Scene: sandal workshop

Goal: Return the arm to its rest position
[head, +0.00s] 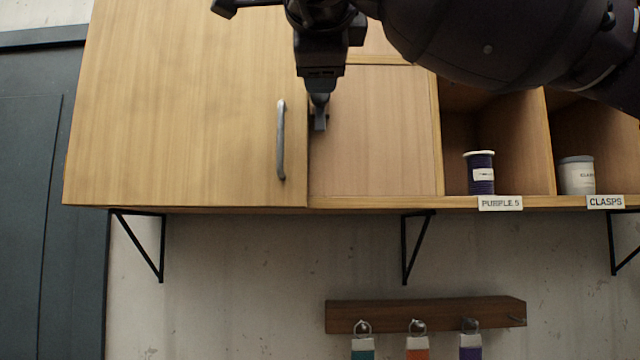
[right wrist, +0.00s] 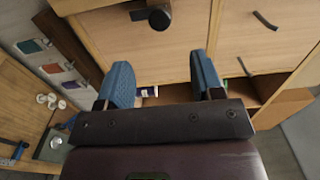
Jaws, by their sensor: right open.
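My right arm comes in from the top right of the head view. Its dark gripper (head: 320,112) hangs in front of the cabinet, just right of the left door's handle. In the right wrist view my right gripper (right wrist: 158,62) shows its two blue fingers spread apart with nothing held between them. The cabinet front lies beyond the fingers. Whether any part of the gripper touches the cabinet cannot be told. My left gripper cannot be made out in either view.
The wooden cabinet door (head: 190,110) has a grey handle (head: 281,140). Open compartments on the right hold a purple spool (head: 481,175) and a clasps jar (head: 577,177). A dark wooden rack (head: 425,315) with hanging tags is below. The wall between is free apart from black brackets.

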